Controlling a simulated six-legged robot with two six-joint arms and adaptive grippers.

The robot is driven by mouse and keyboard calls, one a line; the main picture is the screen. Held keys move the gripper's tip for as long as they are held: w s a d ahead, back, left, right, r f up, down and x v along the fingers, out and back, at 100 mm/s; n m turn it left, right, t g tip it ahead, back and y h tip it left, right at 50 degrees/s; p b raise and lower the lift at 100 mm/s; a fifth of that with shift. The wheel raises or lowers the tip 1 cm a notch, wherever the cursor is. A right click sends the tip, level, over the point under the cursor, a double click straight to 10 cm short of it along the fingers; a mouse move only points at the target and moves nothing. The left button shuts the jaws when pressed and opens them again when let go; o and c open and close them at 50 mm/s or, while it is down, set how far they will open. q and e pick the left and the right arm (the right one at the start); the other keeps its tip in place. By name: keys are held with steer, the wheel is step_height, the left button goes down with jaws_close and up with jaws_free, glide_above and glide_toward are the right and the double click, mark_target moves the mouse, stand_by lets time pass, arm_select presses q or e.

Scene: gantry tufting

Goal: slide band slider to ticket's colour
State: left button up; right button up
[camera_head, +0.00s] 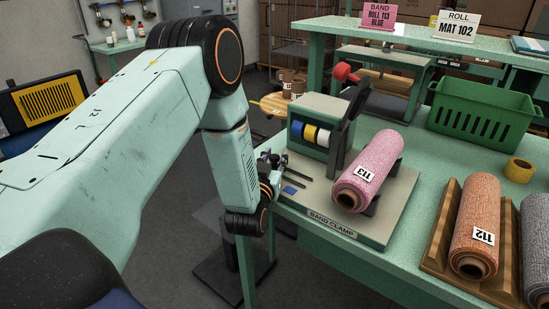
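The band clamp (333,224) stands on the green table, with a pink roll (368,165) labelled 113 lying on its cradle. Blue, yellow and white band spools (310,134) sit side by side in its green housing. A small blue patch (290,190) lies on the base's left part, near a thin dark bar (299,179). I cannot make out the slider for sure. The pink ticket (379,15) at the back reads BAND ROLL 113 BLUE. My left gripper (276,160) is small and partly hidden at the clamp's left edge; its opening and any contact are unclear. My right gripper is out of view.
An orange roll (475,225) labelled 112 lies in a wooden cradle at right, beside a grey roll (536,235). A green crate (484,114) and a yellow tape roll (519,170) stand behind. A red-knobbed lever (346,72) rises above the clamp.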

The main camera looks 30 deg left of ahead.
arm_select(q)
steer(key=shift+s+d+r, duration=0.1)
steer(key=shift+d+r, duration=0.05)
steer(key=shift+d, duration=0.05)
steer(key=shift+c, duration=1.4)
steer(key=shift+a, duration=0.15)
jaws_close()
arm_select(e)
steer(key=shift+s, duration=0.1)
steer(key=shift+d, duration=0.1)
